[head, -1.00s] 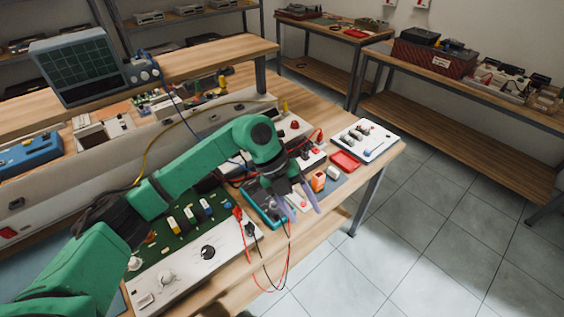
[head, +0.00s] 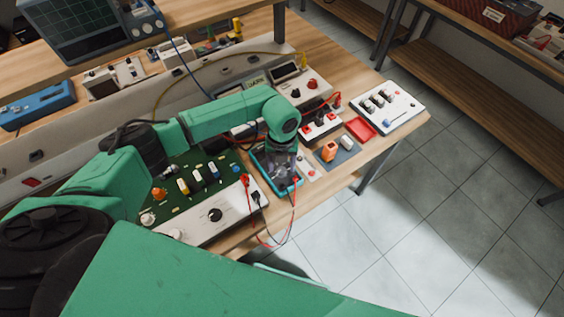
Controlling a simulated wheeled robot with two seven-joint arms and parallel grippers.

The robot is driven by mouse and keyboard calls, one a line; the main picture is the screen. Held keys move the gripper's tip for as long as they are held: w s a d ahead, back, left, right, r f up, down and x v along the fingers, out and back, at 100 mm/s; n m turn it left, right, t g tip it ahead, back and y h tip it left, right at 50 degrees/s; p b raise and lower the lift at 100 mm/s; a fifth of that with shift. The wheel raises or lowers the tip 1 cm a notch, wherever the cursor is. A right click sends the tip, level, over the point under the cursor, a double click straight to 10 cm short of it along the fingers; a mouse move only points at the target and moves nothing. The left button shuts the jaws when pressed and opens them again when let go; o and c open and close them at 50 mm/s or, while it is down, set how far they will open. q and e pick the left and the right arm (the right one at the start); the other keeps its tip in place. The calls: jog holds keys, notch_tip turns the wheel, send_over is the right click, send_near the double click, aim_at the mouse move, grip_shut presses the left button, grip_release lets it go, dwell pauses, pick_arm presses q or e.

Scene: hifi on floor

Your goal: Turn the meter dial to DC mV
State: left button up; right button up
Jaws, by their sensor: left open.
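The meter (head: 262,174) is a teal-edged case lying on the bench near its front edge, with red and black leads hanging from it. My left arm reaches in from the left and its wrist points down over the meter. My left gripper (head: 284,186) is open over the meter's face, with its fingers close to it; whether they touch the dial I cannot tell. The dial and its markings are hidden behind the gripper and wrist. My right gripper is not in view.
A green circuit board panel (head: 190,186) with a white knob strip lies left of the meter. Right of it are an orange part (head: 329,151), a red tray (head: 360,129) and a white knob box (head: 388,107). Floor is clear beyond the bench edge.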

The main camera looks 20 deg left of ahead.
pick_arm(q)
jog(key=shift+s+f, duration=0.1)
jog(key=shift+f, duration=0.25)
jog(key=shift+s+f, duration=0.1)
grip_shut()
